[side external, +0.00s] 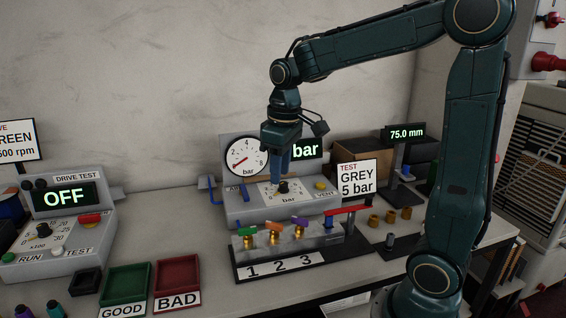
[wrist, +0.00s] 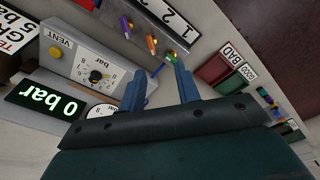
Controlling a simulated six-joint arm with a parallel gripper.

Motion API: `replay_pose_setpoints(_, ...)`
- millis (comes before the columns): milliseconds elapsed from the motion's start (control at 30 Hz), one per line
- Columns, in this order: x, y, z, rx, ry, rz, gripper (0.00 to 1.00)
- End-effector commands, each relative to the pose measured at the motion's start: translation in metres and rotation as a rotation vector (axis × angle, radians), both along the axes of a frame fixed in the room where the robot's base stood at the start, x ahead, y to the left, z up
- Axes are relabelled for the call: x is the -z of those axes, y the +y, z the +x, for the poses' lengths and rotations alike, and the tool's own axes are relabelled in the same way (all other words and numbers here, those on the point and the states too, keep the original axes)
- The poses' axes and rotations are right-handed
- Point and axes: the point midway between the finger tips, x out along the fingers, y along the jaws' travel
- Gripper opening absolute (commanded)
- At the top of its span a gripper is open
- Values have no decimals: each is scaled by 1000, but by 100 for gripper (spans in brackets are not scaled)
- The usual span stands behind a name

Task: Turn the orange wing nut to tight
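The orange wing nut (side external: 274,227) is the middle one of three on the grey block (side external: 320,238), between a green one (side external: 247,231) on the left and a purple one (side external: 300,222) on the right. In the wrist view the orange wing nut (wrist: 151,43) lies just beyond the fingertips, with the green one (wrist: 172,57) nearer them. My gripper (side external: 281,183) points down in front of the pressure tester panel, behind the wing nuts. Its blue fingers (wrist: 161,68) are apart with nothing between them. How tight the orange nut is cannot be told.
The pressure tester (side external: 240,208) has a dial knob (wrist: 97,76) close to the fingers; its display (wrist: 45,103) reads 0 bar. A red-handled lever (side external: 343,209) rises at the block's right. Green (side external: 125,280) and red (side external: 177,274) trays stand left. A sign (side external: 357,179) says GREY 5 bar.

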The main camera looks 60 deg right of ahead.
Motion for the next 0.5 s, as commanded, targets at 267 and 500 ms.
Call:
replay_pose_setpoints(267, 25, -24, 30, -16, 81, 17, 33)
replay_pose_setpoints(500, 31, -29, 35, -21, 97, 20, 33)
